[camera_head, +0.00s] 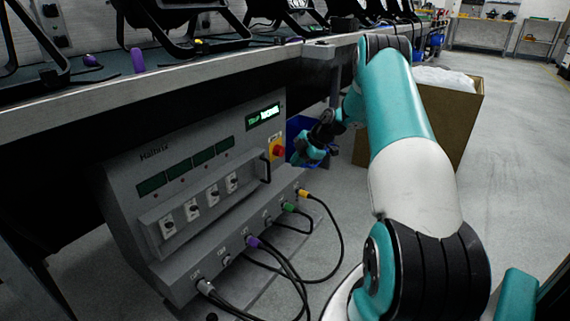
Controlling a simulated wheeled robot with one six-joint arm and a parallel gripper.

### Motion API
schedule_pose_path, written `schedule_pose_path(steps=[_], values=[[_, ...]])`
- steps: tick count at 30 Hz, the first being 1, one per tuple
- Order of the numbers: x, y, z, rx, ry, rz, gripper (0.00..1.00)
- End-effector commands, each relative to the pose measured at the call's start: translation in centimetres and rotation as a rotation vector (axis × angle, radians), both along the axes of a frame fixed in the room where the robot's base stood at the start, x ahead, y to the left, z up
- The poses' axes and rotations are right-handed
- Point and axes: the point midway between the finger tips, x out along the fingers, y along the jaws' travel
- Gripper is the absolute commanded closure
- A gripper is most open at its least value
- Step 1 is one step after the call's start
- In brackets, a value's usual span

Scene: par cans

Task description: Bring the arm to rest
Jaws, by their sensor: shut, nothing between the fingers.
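My arm, teal and white, reaches from the lower right up toward the bench edge and bends back down. My gripper (304,158) is small and dark at the arm's far end, just right of the grey control unit (165,220) under the bench. It is shut and appears to hold nothing. The fingertips are partly hidden by the wrist and hard to make out. A red knob on a yellow plate (277,149) is on the unit's face close to the gripper. Whether they touch cannot be told.
Plugs and black cables (335,225) run from the unit's front to the floor. The bench (150,88) above carries black stands. A cardboard box (440,115) with a white liner stands behind my arm, and a blue bin (297,127) behind the gripper. Floor at right is clear.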

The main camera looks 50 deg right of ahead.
Motion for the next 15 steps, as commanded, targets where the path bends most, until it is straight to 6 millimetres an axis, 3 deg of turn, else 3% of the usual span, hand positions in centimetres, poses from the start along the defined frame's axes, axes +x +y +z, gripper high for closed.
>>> schedule_pose_path(steps=[3, 15], values=[[-0.7, -0.6, 1.4, 0.000, -0.001, -0.001, 1.00], [-0.8, -0.1, 2.0, 0.006, 0.004, 0.004, 1.00]])
